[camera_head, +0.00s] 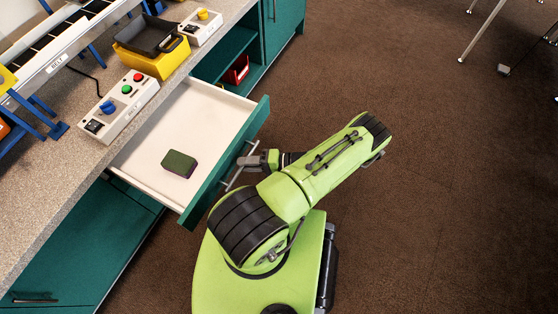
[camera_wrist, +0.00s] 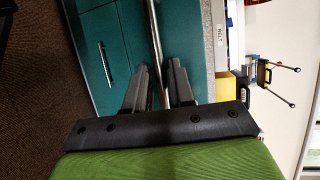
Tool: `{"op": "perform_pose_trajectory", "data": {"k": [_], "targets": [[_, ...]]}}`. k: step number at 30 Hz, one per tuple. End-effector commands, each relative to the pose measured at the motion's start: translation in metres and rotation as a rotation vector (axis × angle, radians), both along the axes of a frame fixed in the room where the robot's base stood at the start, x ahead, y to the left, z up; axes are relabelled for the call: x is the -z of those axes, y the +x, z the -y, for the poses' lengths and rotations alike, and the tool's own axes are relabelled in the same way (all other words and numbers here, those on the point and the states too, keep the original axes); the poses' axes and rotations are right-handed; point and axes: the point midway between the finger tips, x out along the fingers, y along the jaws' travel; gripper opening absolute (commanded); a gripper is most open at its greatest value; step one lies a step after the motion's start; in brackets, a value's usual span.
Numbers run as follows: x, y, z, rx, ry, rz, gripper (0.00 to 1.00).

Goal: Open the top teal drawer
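The top teal drawer (camera_head: 226,163) stands pulled out from under the grey worktop, and its pale inside shows. A dark green block (camera_head: 179,164) lies in it. A metal bar handle (camera_head: 236,173) is on the drawer's front. My gripper (camera_head: 253,161) is at this handle. In the wrist view the handle bar (camera_wrist: 155,35) runs between the two dark fingers of my gripper (camera_wrist: 160,72). The fingers stand apart, with a gap showing beside the bar. I cannot tell whether either finger touches it.
A control box with buttons (camera_head: 124,104), a yellow bin (camera_head: 150,62) and another box (camera_head: 200,27) stand on the worktop (camera_head: 60,180). A red bin (camera_head: 237,70) sits on an open shelf. Brown floor (camera_head: 440,200) to the right is clear.

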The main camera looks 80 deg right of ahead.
Motion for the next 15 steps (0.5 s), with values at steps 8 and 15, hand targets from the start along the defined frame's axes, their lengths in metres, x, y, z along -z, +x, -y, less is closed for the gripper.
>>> {"op": "perform_pose_trajectory", "data": {"k": [8, 15], "targets": [[-0.014, -0.077, 0.01, 0.007, -0.004, -0.003, 0.23], [-0.023, -0.129, 0.015, 0.005, -0.003, 0.0, 0.23]]}}
